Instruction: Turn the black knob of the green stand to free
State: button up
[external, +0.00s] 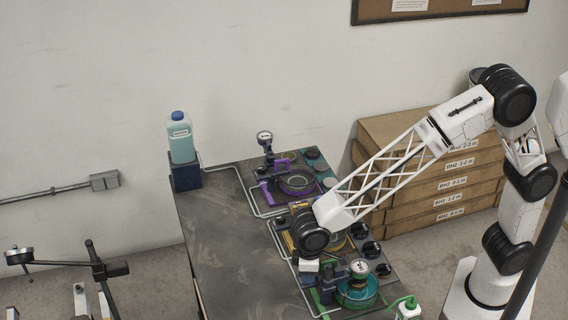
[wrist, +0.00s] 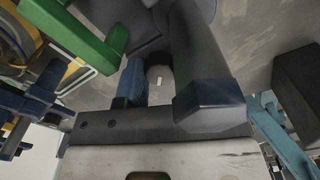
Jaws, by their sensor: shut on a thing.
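The green stand (external: 357,291) is at the front right of the dark table in the external view, with a round gauge on top and a teal disc. A green bar (wrist: 85,32) of it crosses the upper left of the wrist view. My gripper (wrist: 160,82) points down at the stand, one finger on each side of a dark round knob (wrist: 159,72) with a small white mark, and is shut on it. In the external view my gripper (external: 318,274) is beside the stand, and the knob cannot be made out there. The knob's position label is not readable.
A purple stand (external: 268,193) is farther back on the table, and a yellow stand is partly hidden behind my wrist. A bottle of blue-green liquid (external: 181,143) stands at the back left. A small white bottle (external: 408,311) is at the front right. The table's left part is clear.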

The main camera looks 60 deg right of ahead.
jog(key=n, duration=0.5)
jog(key=shift+n, duration=0.3)
dwell(0.4)
jog(key=o, duration=0.6)
jog(key=shift+o, duration=0.2)
jog(key=shift+r, duration=3.9)
